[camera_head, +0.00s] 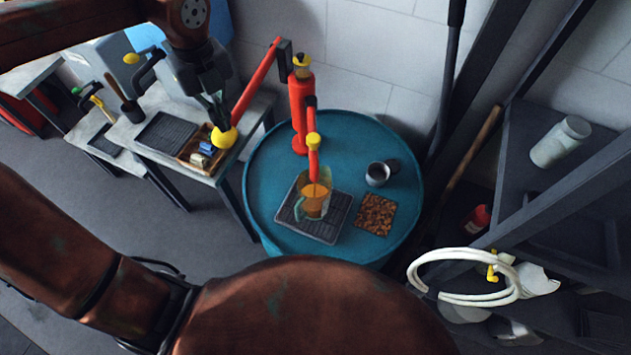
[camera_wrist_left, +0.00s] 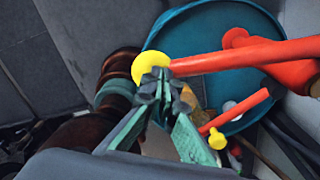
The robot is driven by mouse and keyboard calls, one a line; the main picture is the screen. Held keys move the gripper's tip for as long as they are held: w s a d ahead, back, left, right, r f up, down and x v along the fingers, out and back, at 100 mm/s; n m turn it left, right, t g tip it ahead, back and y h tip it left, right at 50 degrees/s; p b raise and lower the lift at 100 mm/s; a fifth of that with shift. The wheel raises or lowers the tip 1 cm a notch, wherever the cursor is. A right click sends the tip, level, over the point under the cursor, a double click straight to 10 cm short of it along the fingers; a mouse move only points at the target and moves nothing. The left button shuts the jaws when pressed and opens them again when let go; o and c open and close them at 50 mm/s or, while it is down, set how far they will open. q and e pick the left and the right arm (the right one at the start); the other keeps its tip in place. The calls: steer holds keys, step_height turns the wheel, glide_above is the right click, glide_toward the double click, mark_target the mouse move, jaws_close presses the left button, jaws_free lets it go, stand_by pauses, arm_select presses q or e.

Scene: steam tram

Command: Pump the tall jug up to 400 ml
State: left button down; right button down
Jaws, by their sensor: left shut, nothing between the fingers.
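The tall jug (camera_head: 313,204) is clear and holds amber liquid. It stands on a dark grated tray (camera_head: 325,233) on the blue drum, under the spout of the red pump (camera_head: 298,108). Its scale is too small to read. The pump's long red lever (camera_head: 256,80) slants down to the left and ends in a yellow knob (camera_head: 224,138). My left gripper (camera_head: 217,108) is shut and empty, its fingertips at the knob from above. The wrist view shows the gripper (camera_wrist_left: 160,85) against the knob (camera_wrist_left: 150,68); I cannot tell whether they touch. My right gripper is out of view.
The round blue drum top (camera_head: 270,165) also bears a metal cup (camera_head: 376,174) and a brown speckled mat (camera_head: 376,214). A grey bench (camera_head: 150,155) with a wooden box (camera_head: 200,155) stands left. A shelf with a white hose (camera_head: 465,298) is right.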

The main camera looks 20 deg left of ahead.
arm_select(q)
steer(key=shift+f+b, duration=0.4)
steer(key=shift+f, duration=0.35)
steer(key=shift+r+p, duration=2)
steer(key=shift+r, duration=1.75)
step_height(320, 180, up, 9)
steer(key=p, duration=0.5)
steer(key=shift+f, duration=0.2)
steer(key=shift+f+b, duration=3.7)
steer(key=shift+f, duration=1.5)
step_height(320, 180, up, 10)
steer(key=p, duration=0.7)
steer(key=shift+r, duration=0.2)
